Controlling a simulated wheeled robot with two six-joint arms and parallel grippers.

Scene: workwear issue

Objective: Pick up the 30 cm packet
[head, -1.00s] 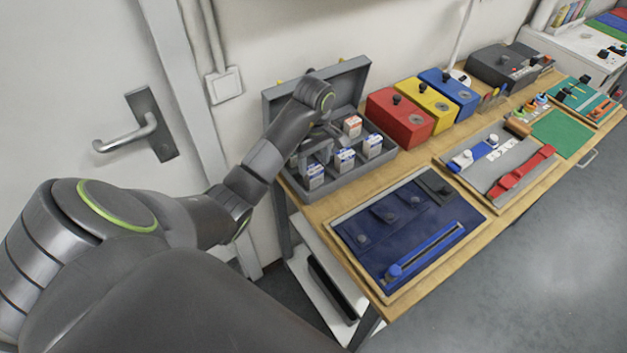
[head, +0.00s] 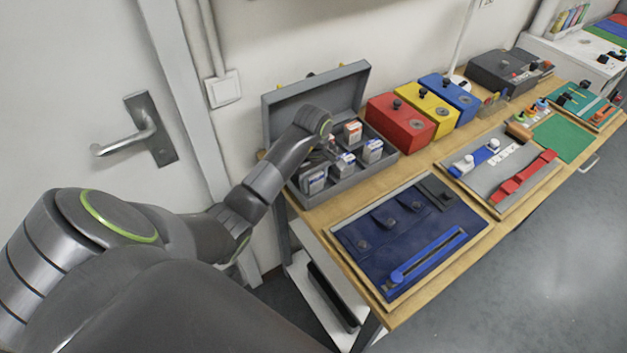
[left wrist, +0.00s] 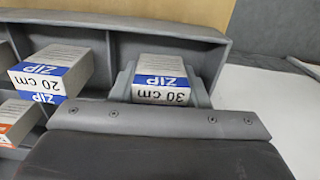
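The 30 cm packet (left wrist: 161,82), white with a blue ZIP band, stands in an end compartment of the open grey case (left wrist: 215,38). In the head view it appears to be the front-left packet (head: 313,183). My left gripper (left wrist: 161,88) is down around it, with one light grey finger on each side. The fingers look close against its sides; I cannot tell whether they press on it. A 20 cm packet (left wrist: 52,72) stands in the neighbouring compartment. My wrist hides part of the case in the head view. My right gripper is not in view.
Orange-marked packets (left wrist: 14,120) stand in other compartments. The case lid (head: 318,92) is open at the back. Red (head: 401,117), yellow (head: 428,106) and blue (head: 449,95) boxes stand to the right. A navy workwear panel (head: 410,235) lies in front.

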